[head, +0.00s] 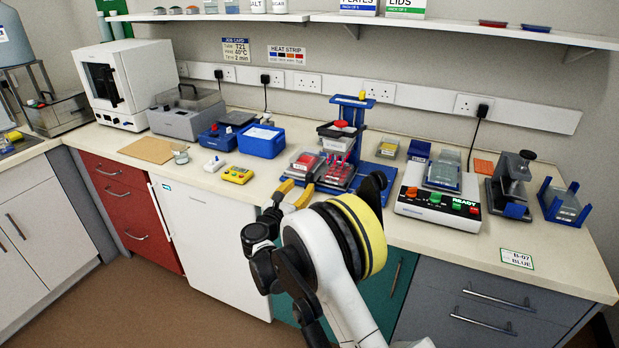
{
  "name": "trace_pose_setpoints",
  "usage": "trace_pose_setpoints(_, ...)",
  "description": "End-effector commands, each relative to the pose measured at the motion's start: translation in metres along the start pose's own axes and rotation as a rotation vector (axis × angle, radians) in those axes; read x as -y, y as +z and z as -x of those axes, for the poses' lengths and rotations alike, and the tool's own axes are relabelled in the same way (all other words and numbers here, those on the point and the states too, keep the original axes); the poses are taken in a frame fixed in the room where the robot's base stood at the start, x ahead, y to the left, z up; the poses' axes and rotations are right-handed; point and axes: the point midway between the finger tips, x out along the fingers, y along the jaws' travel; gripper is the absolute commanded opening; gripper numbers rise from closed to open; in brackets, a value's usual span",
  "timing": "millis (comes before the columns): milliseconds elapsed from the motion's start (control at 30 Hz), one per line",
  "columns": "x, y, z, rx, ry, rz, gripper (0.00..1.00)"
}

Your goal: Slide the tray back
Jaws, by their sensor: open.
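A dark tray (347,184) holding clear-lidded plates with red or pink contents sits at the foot of a blue stand (353,105), in the middle of the bench. The stand carries a black-and-white unit with a red knob (341,124) above the tray's rear part. My gripper (295,191) is just in front of the tray's left front side, its yellow-tipped fingers apart and empty. I cannot tell whether a fingertip touches the tray. My wrist and arm hide the bench just right of the gripper and part of the tray's front edge.
A yellow device (238,175) and a blue box (261,141) stand left of the tray. A white instrument reading READY (438,207) stands to the right, with a black clamp (511,178) beyond it. Bench top is free at the front left of the tray.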

Motion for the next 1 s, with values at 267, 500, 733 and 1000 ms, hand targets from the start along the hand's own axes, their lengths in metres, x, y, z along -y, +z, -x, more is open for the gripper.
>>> trace_pose_setpoints(267, 0.001, -0.002, -0.054, -0.001, -0.002, -0.002, 0.41)
trace_pose_setpoints(500, 0.001, -0.001, -0.072, -0.001, -0.001, -0.003, 0.41)
trace_pose_setpoints(733, 0.001, 0.0, -0.073, -0.001, 0.0, -0.003, 0.41)
trace_pose_setpoints(1000, 0.0, 0.0, -0.072, -0.002, 0.0, -0.003, 0.0)
